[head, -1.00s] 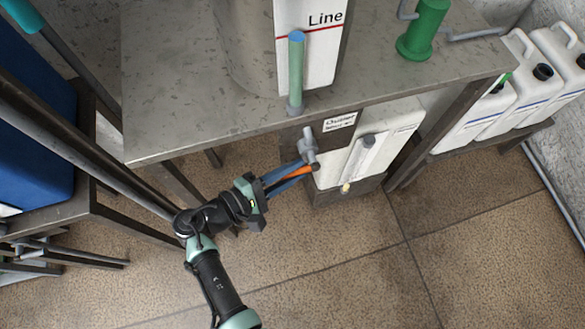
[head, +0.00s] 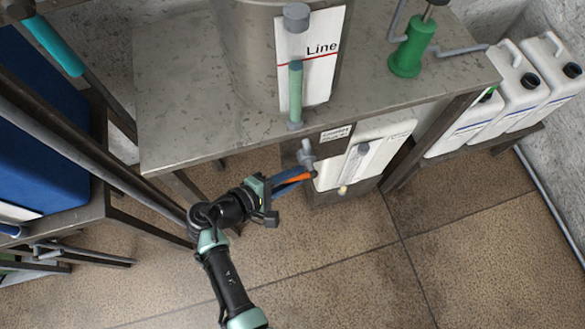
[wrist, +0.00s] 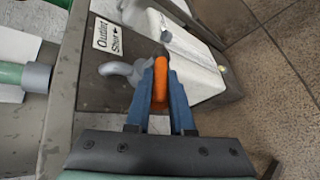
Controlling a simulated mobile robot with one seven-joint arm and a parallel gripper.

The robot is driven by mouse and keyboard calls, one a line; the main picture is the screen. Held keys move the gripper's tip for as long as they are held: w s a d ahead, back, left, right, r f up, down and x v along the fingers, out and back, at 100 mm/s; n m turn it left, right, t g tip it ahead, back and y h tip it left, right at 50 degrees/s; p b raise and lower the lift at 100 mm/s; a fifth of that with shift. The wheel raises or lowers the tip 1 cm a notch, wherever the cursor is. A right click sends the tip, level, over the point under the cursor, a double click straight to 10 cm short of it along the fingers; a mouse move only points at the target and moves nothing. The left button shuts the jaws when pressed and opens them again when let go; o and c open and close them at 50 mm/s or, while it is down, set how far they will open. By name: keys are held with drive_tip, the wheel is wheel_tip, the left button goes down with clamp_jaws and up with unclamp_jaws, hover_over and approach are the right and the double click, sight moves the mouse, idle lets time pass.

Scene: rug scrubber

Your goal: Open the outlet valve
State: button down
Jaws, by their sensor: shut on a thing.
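The outlet valve (head: 305,152) is a grey fitting below the front edge of the metal table, with an orange lever. The orange lever (head: 293,181) extends left and slightly down from the valve. My gripper (head: 309,175) is shut on the lever, which lies between its two blue fingers. In the wrist view, the orange lever (wrist: 160,82) shows between the fingertips (wrist: 160,64). The grey valve body (wrist: 122,69) curves in from their left. The fingers hide part of the joint between lever and valve. An "Outlet" label (head: 336,133) is on the dark panel above the valve.
The metal table (head: 190,115) carries a tank with a "Line" panel (head: 320,75) and a green-and-grey tube (head: 295,95). A white box (head: 365,155) stands just right of the valve. White jugs (head: 545,65) stand at right. The floor in front is open.

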sight(314, 173)
drive_tip(key=r+g+y+p, duration=0.1)
drive_tip(key=y+p, duration=0.1)
drive_tip(key=p, duration=0.2)
drive_tip(key=d+r+m+g+y+p, duration=0.1)
drive_tip(key=r+y+p, duration=0.1)
drive_tip(key=p, duration=0.2)
drive_tip(key=shift+w+p, duration=0.15)
drive_tip(key=shift+p, duration=0.2)
drive_tip(key=y+p, duration=0.1)
drive_tip(key=p, duration=0.1)
drive_tip(key=y+p, duration=0.1)
drive_tip(key=p, duration=0.1)
drive_tip(key=shift+w+d+r+g, duration=0.15)
drive_tip(key=shift+d+r+g, duration=0.15)
drive_tip(key=shift+d+g, duration=0.1)
drive_tip(key=shift+w+d+m+g+y+p, duration=0.15)
drive_tip(key=shift+d+m+g+y+p, duration=0.25)
drive_tip(key=shift+y+p, duration=0.6)
drive_tip(key=y, duration=0.1)
drive_tip(key=d+y, duration=0.1)
drive_tip(key=y, duration=0.1)
drive_tip(key=shift+w+m+g, duration=0.25)
drive_tip(key=shift+m+g, duration=0.05)
drive_tip(key=shift+g, duration=0.1)
drive_tip(key=shift+w+d+g+y+b, duration=0.1)
drive_tip(key=shift+d+g+y+b, duration=0.35)
drive_tip(key=shift+y+b, duration=0.6)
drive_tip(key=c, duration=0.8)
unclamp_jaws()
